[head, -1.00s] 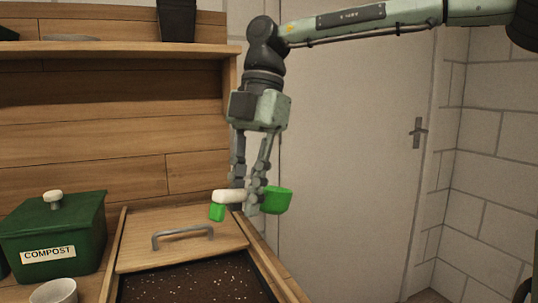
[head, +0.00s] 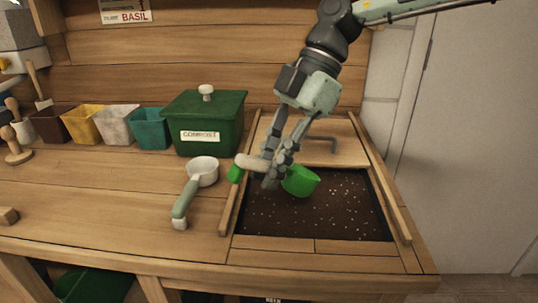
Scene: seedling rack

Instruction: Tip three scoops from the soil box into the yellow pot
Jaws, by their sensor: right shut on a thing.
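The yellow pot (head: 84,124) stands at the back of the bench, between a brown pot and a pale grey pot. The soil box (head: 332,224) is sunk in the bench at the right, with dark speckled soil showing in front of its wooden lid. My right gripper (head: 271,176) is shut on the handle of a green scoop (head: 301,181), whose pale grip runs to a green end at the left. The scoop's cup is over the left part of the soil. I cannot tell whether it touches the soil or holds any. My left gripper is not in view.
A brown pot (head: 54,126), pale grey pot (head: 117,126) and teal pot (head: 151,130) flank the yellow one. The bench's front left is mostly clear.

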